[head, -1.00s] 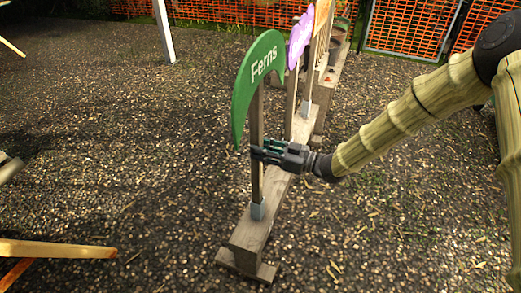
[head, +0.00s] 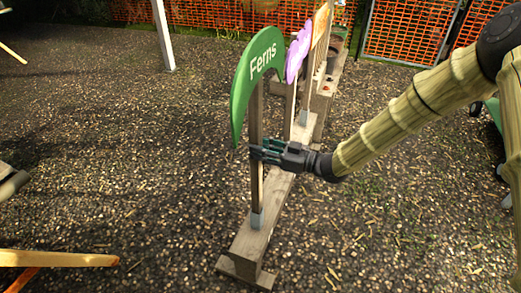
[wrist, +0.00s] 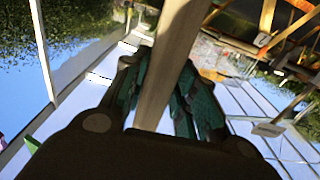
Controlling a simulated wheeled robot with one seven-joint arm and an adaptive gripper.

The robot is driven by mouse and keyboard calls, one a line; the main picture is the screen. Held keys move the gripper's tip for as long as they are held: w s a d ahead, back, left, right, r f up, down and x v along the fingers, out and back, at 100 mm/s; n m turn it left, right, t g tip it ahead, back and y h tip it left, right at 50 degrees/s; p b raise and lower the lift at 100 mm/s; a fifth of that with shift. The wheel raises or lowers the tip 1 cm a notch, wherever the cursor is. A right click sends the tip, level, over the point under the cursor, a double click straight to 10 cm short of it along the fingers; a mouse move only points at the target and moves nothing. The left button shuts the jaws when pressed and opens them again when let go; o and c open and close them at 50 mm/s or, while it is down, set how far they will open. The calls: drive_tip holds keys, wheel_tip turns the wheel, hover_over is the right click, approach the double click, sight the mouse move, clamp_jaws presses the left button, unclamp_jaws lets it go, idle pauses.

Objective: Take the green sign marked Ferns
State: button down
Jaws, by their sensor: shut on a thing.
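The green sign marked Ferns (head: 258,66) is a curved leaf-shaped board on an upright wooden post. The post's foot sits in a grey socket (head: 257,219) at the near end of a low wooden rack (head: 243,246). My gripper (head: 262,152) comes from the right and is shut on the post below the board. In the wrist view the wooden post (wrist: 168,70) runs between the teal fingers of my gripper.
A purple sign (head: 299,50) and an orange sign (head: 320,24) stand behind on the same rack. A white post (head: 163,35) stands at the back left. Orange mesh fencing (head: 410,35) closes off the back. A wooden piece (head: 60,259) juts in at the lower left. Open gravel lies left and right.

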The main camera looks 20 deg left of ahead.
sight(261, 134)
drive_tip(key=shift+r+p, duration=1.6)
drive_tip(key=shift+r, duration=1.15)
